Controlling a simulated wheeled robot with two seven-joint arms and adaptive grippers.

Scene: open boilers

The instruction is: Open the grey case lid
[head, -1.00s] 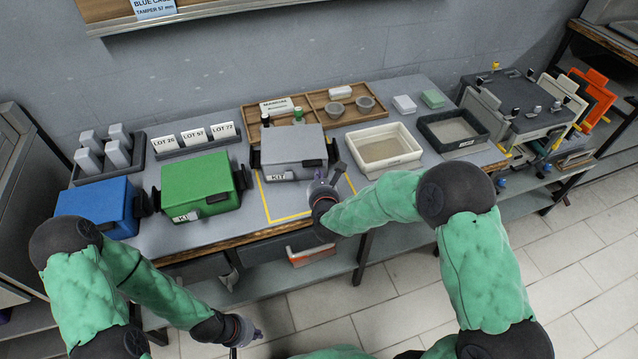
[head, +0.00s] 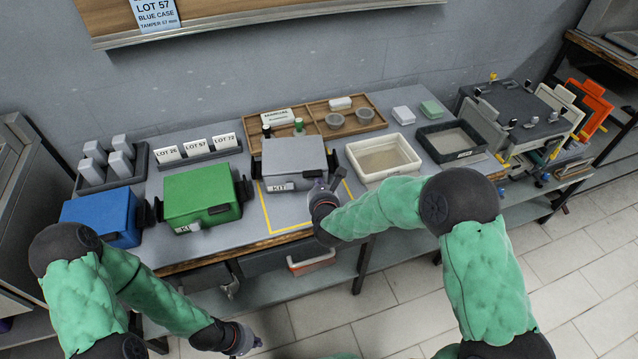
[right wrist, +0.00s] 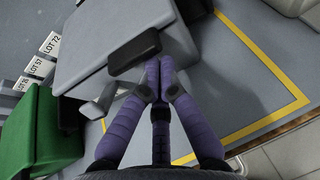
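My right gripper (head: 330,186) is at the front right corner of the case. Its purple fingertips (right wrist: 160,70) are together beside the tab; whether they touch it I cannot tell. My left gripper (head: 243,340) hangs low in front of the bench, away from the case; its fingers are too small to judge.
A green case (head: 202,193) and a blue case (head: 103,215) stand left of the grey case. A white sand tray (head: 384,157) is close on its right. A wooden tray (head: 350,125) with bowls and small bottles lies behind. A black tray (head: 452,143) is further right.

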